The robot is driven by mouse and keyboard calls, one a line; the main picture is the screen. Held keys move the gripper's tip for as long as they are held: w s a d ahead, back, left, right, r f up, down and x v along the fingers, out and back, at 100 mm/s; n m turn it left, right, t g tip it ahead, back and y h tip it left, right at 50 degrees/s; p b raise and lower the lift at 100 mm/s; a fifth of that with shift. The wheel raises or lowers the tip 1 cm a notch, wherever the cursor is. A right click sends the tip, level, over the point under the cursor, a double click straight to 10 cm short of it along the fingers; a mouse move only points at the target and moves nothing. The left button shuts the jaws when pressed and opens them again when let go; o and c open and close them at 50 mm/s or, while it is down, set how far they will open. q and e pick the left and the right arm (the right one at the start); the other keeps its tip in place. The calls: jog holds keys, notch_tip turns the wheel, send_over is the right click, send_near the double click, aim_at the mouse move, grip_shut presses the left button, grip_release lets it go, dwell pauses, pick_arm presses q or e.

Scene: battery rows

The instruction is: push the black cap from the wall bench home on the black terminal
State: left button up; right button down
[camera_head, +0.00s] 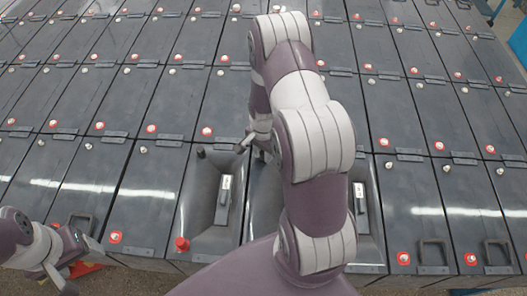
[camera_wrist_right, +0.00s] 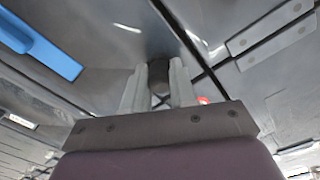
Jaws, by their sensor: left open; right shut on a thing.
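My right gripper (camera_head: 243,146) is low over the front battery row, by the back edge of a battery with a sunken top (camera_head: 197,215). In the right wrist view it is shut on a dark, round black cap (camera_wrist_right: 158,76) held between its two fingers. Whether the cap touches a terminal below I cannot tell; the black terminal is not clear there. A short black post or cap (camera_head: 201,153) stands on the sunken battery's back left corner, left of the gripper. A red cap (camera_head: 182,243) is at its front left. My left gripper (camera_head: 77,265) is open and empty at the lower left.
Rows of dark batteries with red-ringed and pale terminals fill the view. A black handle (camera_head: 433,253) stands up at the front right. A blue piece (camera_wrist_right: 38,45) shows in the right wrist view. My right arm hides part of the middle batteries.

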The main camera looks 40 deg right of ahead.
jog(key=shift+f, duration=0.15)
jog(key=shift+c, duration=1.7)
grip_release()
jog(key=shift+r+p, duration=2.8)
jog(key=shift+r, duration=0.7)
